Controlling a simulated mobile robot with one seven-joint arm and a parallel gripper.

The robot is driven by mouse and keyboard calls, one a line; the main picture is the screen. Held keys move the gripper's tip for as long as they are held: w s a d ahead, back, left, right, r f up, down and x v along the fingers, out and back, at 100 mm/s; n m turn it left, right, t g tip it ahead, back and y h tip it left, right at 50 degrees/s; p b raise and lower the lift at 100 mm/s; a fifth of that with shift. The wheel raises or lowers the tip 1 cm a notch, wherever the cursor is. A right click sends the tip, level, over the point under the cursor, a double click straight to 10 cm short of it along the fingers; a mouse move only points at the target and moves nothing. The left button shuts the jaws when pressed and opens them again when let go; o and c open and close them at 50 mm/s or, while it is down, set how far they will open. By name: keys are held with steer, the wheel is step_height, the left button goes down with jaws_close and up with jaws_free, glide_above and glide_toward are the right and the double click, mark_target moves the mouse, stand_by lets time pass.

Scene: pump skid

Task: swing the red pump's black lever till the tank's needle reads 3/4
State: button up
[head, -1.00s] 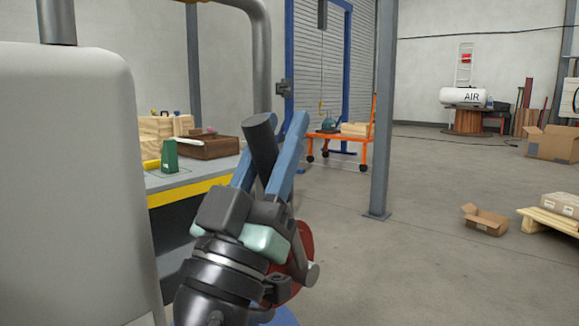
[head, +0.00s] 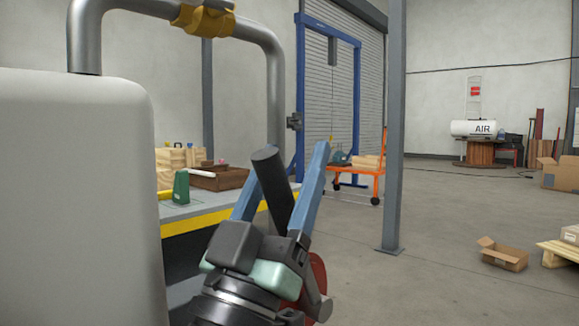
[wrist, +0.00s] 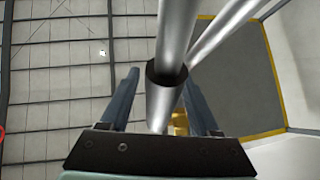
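The black lever (head: 271,185) stands tilted between the two blue fingers of my gripper (head: 280,165). In the wrist view, my gripper (wrist: 160,88) has its fingers apart on either side of a bar with a dark collar. A gap shows beside the left finger, and I cannot make out firm contact. The red pump (head: 317,278) shows only in part behind my gripper, low in the head view. The large pale rounded body at left (head: 80,200), perhaps the tank, shows no gauge or needle on the side in view.
A grey pipe (head: 274,90) with a brass fitting (head: 203,20) arches over the pale body. A workbench with a yellow edge (head: 225,205) stands behind. A grey post (head: 393,140), an orange cart (head: 355,173) and cardboard boxes (head: 502,254) are farther off. The floor at right is mostly clear.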

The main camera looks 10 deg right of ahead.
steer(key=b+v, duration=0.2)
steer(key=v, duration=1.1)
stand_by(1.2)
